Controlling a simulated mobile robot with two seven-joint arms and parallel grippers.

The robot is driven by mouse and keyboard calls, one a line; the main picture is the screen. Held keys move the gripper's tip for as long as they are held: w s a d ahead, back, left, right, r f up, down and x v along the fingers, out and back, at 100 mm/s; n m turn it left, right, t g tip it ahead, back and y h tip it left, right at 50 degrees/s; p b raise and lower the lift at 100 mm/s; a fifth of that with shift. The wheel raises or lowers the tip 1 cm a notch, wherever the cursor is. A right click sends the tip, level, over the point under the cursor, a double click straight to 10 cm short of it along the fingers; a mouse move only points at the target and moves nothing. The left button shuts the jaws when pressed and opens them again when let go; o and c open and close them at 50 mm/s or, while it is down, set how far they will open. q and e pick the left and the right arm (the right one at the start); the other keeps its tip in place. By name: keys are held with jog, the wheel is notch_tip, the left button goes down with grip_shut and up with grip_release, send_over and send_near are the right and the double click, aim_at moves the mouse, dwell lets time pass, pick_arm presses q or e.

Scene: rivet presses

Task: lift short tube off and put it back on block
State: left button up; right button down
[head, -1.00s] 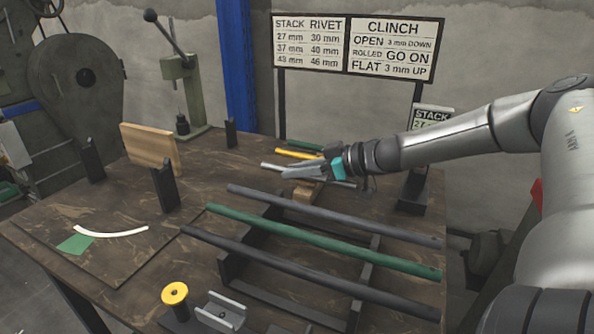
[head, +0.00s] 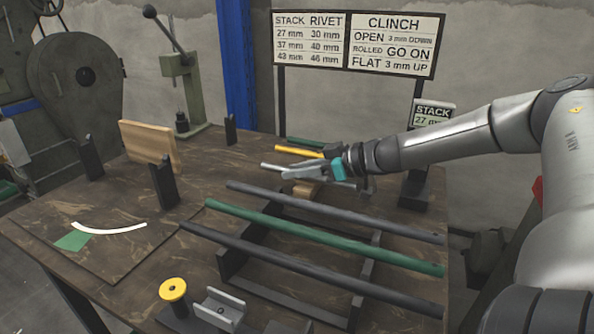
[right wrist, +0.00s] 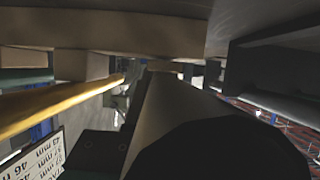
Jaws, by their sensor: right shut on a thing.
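My right gripper (head: 292,173) is at the far middle of the table, fingers pointing left, shut on a short grey tube. The tube's light end (head: 268,166) shows just left of the fingers, and a large grey round body (right wrist: 180,115) fills the middle of the right wrist view. A wooden block (head: 308,190) lies under the gripper; wood (right wrist: 110,38) also crosses the top of the right wrist view. The fingers partly hide the tube and block, so I cannot tell whether they touch. My left gripper is not in view.
A yellow tube (head: 297,152) and a short green tube (head: 304,142) lie behind the gripper. Long dark and green tubes (head: 320,236) rest on a black rack in front. Dark upright posts (head: 165,186) and a wooden board (head: 148,146) stand left.

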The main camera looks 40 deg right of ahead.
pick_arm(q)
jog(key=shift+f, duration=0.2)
pick_arm(e)
jog(key=shift+f, duration=0.2)
jog(key=c, duration=0.7)
grip_release()
